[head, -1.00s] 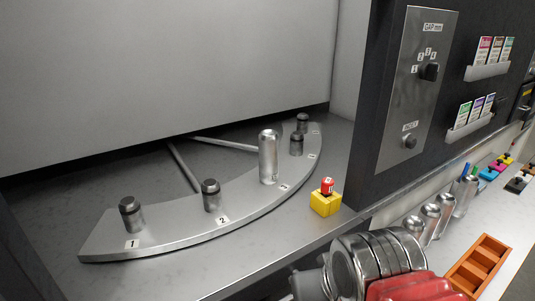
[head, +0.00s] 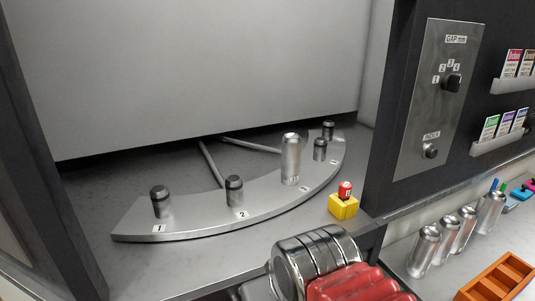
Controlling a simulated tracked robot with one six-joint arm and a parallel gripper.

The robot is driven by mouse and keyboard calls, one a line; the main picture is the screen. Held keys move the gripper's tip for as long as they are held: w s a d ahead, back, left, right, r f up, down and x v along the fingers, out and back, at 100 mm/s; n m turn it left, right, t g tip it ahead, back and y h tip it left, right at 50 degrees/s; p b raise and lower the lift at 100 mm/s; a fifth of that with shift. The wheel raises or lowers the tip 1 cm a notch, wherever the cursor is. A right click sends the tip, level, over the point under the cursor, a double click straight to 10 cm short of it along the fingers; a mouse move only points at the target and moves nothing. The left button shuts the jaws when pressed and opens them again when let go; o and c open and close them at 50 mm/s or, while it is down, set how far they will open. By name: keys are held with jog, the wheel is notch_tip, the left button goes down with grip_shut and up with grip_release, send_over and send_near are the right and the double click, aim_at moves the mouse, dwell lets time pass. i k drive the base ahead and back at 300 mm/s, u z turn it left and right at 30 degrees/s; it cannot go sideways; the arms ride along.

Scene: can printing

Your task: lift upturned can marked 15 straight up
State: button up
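A silver upturned can (head: 291,158) stands upright on the third peg position of the curved metal plate (head: 190,222). A small marking shows low on its side, too small to read surely as 15. Bare dark-topped pegs stand to its left, at 1 and 2, and behind it to the right. Part of my arm, shiny metal rings and red segments, shows at the bottom centre, well apart from this can. My gripper's fingertips are not in view.
Several silver cans (head: 424,250) stand on the right ledge by an orange divided tray (head: 495,280). A dark panel with a gap dial (head: 452,84) rises at the right.

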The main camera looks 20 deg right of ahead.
aim_at(292, 143)
jog(key=u, duration=1.25)
jog(key=k, duration=1.15)
jog(key=z, duration=0.6)
jog(key=i, duration=1)
jog(key=z, duration=0.1)
